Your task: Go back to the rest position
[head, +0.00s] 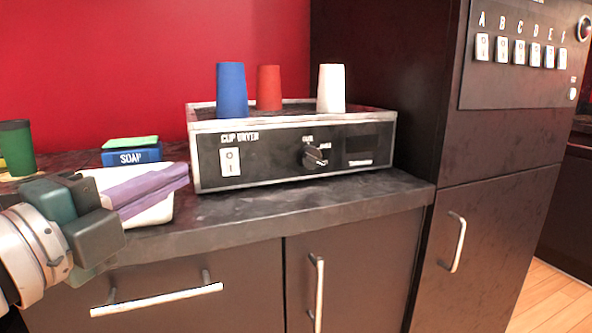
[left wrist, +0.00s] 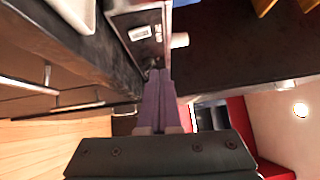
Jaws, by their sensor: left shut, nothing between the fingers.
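My left gripper (head: 186,174) comes in from the left in the head view, in front of the counter. Its purple fingers are together with nothing between them. It also shows in the left wrist view (left wrist: 158,74), with the fingers side by side. The gripper hides part of a white basin (head: 152,212) behind it. My right gripper is in neither view.
A cup dryer (head: 285,152) stands on the dark counter (head: 300,208), with a blue cup (head: 231,90), a red cup (head: 269,88) and a white cup (head: 331,88) on top. A soap box (head: 131,157) and a green cup (head: 17,148) stand at left. A tall cabinet (head: 470,170) is at right.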

